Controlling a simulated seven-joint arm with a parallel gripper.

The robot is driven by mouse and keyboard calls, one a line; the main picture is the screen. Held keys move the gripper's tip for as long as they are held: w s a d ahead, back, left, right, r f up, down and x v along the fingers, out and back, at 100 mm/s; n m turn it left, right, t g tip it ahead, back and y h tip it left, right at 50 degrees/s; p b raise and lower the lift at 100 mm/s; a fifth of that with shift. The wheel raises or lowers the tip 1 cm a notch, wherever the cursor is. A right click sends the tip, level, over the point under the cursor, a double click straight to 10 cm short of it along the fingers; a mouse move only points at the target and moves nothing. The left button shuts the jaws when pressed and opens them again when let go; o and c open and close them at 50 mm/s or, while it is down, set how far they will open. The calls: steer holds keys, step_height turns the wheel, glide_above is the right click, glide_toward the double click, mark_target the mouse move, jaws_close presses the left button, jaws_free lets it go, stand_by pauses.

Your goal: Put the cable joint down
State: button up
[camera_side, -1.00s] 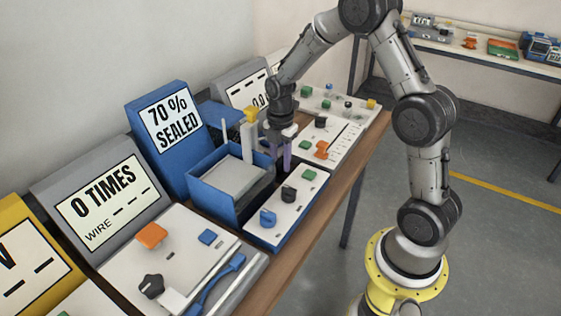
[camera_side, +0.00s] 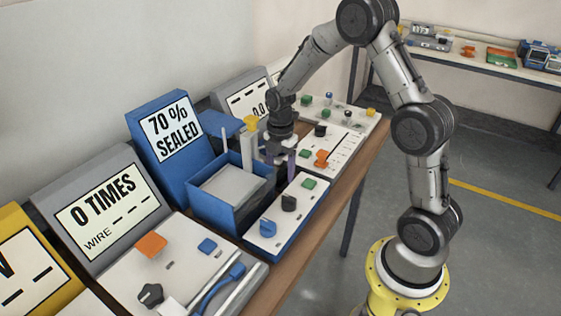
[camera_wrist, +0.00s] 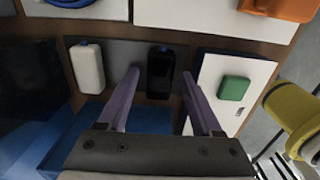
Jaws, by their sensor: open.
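My gripper (camera_side: 278,162) has two purple fingers, spread apart, low beside the blue box on the bench. In the wrist view my open gripper (camera_wrist: 159,79) has a dark block with a small blue top (camera_wrist: 160,72) between and just beyond its fingertips, with a gap on each side. This block is probably the cable joint; it rests on a grey strip. A similar white piece (camera_wrist: 88,67) stands to its left, outside the fingers. In the side view my wrist and fingers hide the dark block.
The blue box (camera_side: 228,217) with a light panel lies left of my gripper. A white panel (camera_side: 270,240) with blue, black and green knobs is in front. A blue "70% SEALED" display (camera_side: 170,130) stands behind. The white board with an orange piece (camera_side: 322,158) lies to the right.

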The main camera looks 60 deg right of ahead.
mark_target(280, 173)
step_height(280, 173, up, 12)
steer(key=s+a+r+m+t, duration=0.3)
steer(key=s+a+r+m, duration=0.5)
steer(key=s, duration=0.3)
steer(key=s+a+m+t, duration=0.2)
steer(key=s+a+m, duration=0.1)
steer(key=s+m, duration=0.7)
steer(key=shift+s+f+t, duration=0.2)
steer(key=shift+s+t, duration=0.1)
steer(key=shift+s, duration=0.25)
steer(key=shift+a, duration=0.1)
stand_by(1.0)
